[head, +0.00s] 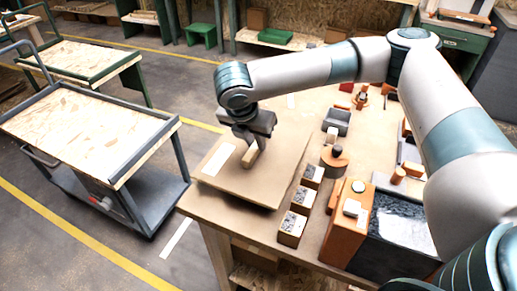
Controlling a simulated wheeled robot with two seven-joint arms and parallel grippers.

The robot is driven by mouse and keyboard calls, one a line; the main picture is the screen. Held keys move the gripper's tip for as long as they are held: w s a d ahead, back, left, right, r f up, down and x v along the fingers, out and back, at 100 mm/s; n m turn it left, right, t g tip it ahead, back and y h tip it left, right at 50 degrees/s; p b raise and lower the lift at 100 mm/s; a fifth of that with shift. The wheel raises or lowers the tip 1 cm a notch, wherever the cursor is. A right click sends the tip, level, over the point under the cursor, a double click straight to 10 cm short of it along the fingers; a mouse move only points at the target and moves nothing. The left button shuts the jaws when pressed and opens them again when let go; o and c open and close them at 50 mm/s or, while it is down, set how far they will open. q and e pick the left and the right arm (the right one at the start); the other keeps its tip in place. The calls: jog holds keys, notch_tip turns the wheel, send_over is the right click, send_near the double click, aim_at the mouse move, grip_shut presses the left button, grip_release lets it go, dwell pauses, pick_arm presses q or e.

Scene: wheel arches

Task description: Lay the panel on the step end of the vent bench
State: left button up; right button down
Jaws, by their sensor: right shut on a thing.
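A flat tan square panel (262,184) with a white label (218,160) and a raised wooden handle (250,158) is at the left end of the wooden workbench (225,223). My right gripper (253,141) is above the panel and shut on its handle. The panel looks roughly level, with shadow along its near right edge; I cannot tell whether it touches the bench top. My left gripper is not in view. No part is plainly marked as a step end or a vent.
Right of the panel stand small speckled-top blocks (292,228), an orange box (346,225), a round brown piece (334,160) and a grey bin (337,121). A grey cart (85,130) with a chipboard top stands left, across a floor gap. My right arm spans the bench.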

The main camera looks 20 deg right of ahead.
aim_at(258, 150)
jog(key=shift+w+d+f, duration=0.5)
jog(key=shift+w+d, duration=0.15)
jog(key=shift+d, duration=0.05)
jog(key=shift+f, duration=2)
jog(key=c, duration=1.6)
grip_release()
jog(key=shift+f+p, duration=0.1)
jog(key=shift+p, duration=0.2)
jog(key=shift+c, duration=0.2)
jog(key=shift+s, duration=0.1)
